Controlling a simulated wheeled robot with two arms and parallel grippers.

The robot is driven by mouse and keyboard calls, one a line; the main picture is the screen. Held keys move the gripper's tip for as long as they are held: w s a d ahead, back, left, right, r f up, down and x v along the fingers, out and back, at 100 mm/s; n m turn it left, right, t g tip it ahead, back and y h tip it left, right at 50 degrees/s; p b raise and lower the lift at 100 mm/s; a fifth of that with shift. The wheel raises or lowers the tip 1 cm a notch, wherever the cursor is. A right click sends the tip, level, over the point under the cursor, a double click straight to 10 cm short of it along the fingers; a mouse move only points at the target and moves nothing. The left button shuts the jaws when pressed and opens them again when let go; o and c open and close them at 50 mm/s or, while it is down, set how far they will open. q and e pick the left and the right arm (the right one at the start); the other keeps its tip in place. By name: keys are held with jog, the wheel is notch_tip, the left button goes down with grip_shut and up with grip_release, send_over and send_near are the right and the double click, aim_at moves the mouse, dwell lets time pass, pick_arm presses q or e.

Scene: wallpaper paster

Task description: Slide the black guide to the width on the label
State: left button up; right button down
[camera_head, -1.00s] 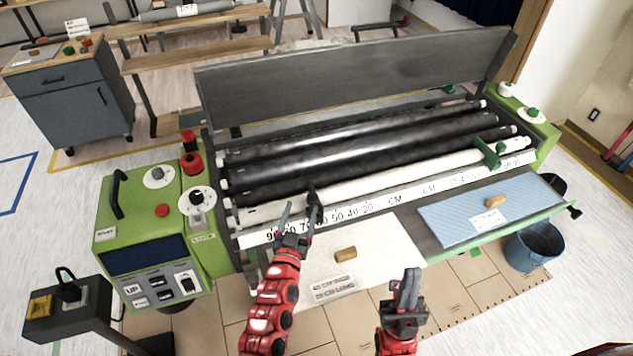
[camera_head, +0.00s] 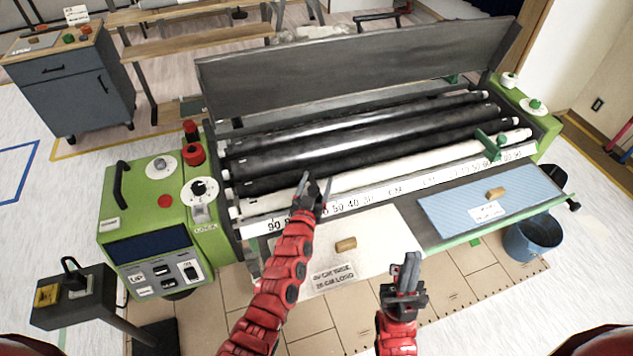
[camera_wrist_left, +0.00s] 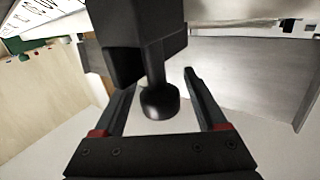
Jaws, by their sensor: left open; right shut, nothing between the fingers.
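The black guide (camera_wrist_left: 135,42) fills the upper middle of the left wrist view, with a round-ended knob (camera_wrist_left: 160,102) hanging from it. My left gripper (camera_head: 314,188) is open at the numbered scale (camera_head: 375,190) of the paster, near the 60 and 50 marks. In the wrist view its two fingers stand on either side of the knob, not closed on it. In the head view the gripper mostly hides the guide. The label (camera_head: 333,276) lies on the white sheet (camera_head: 385,232); its upper line gives a width I cannot read surely. My right gripper (camera_head: 408,270) is shut and empty, in front of the sheet.
A green guide (camera_head: 492,147) sits at the right on the white roller. A blue patterned sheet (camera_head: 455,212) lies front right, above a blue bucket (camera_head: 533,238). The green control box (camera_head: 150,225) stands at the left. Wooden blocks rest on both sheets.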

pick_arm(q)
grip_shut()
dwell(0.3)
dwell(1.1)
